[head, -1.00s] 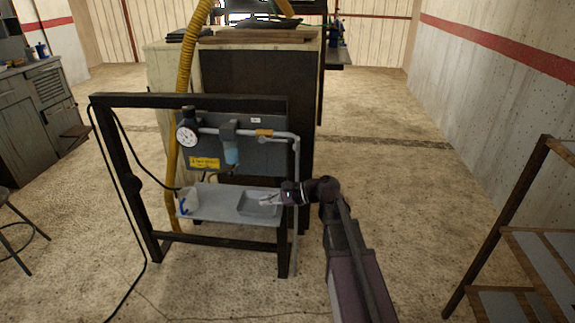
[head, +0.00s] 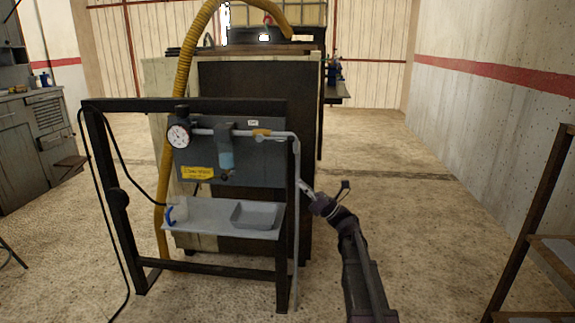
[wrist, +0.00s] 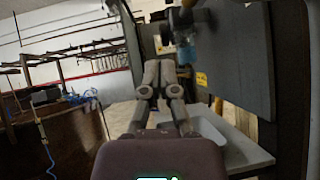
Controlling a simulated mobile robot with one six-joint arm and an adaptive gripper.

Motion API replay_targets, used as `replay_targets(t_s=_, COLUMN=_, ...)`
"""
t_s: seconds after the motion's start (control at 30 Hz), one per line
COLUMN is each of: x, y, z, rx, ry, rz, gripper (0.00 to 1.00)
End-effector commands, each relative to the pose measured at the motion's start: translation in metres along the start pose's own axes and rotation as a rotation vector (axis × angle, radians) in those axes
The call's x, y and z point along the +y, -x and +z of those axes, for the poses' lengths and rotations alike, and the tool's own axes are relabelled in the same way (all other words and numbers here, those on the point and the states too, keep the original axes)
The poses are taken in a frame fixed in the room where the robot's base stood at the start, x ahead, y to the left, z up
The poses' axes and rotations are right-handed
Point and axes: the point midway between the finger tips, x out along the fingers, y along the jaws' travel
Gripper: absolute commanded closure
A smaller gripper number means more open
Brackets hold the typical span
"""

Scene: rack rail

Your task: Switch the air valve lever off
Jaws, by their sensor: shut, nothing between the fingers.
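The air valve lever (head: 262,132) is a small orange-yellow handle on the grey pipe along the top of the dark grey panel (head: 255,165). It lies roughly along the pipe, near where the pipe bends down. My gripper (head: 303,187) is to the right of the panel and lower than the lever, close to the vertical pipe and apart from the lever. In the wrist view my gripper (wrist: 160,66) has its fingers together and empty, with the panel (wrist: 240,60) at the right.
A round gauge (head: 179,135) and a blue-bowled filter (head: 226,158) sit on the same pipe line. A shelf (head: 210,218) below holds a grey tray (head: 256,215). The dark frame post (head: 284,255) stands near my arm. Floor on the right is free up to a rack (head: 530,220).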

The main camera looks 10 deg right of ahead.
Motion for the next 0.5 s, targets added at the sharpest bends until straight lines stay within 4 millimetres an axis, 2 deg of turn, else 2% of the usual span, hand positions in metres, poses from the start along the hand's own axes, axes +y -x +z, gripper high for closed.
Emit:
replay_targets(t_s=0.03, x=-0.006, y=0.008, z=-0.002, rx=-0.027, ry=-0.02, rz=-0.003, gripper=1.0)
replay_targets(t_s=0.13, x=-0.011, y=0.013, z=0.004, rx=-0.067, ry=-0.053, rz=-0.006, gripper=1.0)
replay_targets(t_s=0.5, x=-0.013, y=0.015, z=0.009, rx=-0.093, ry=-0.075, rz=-0.006, gripper=1.0)
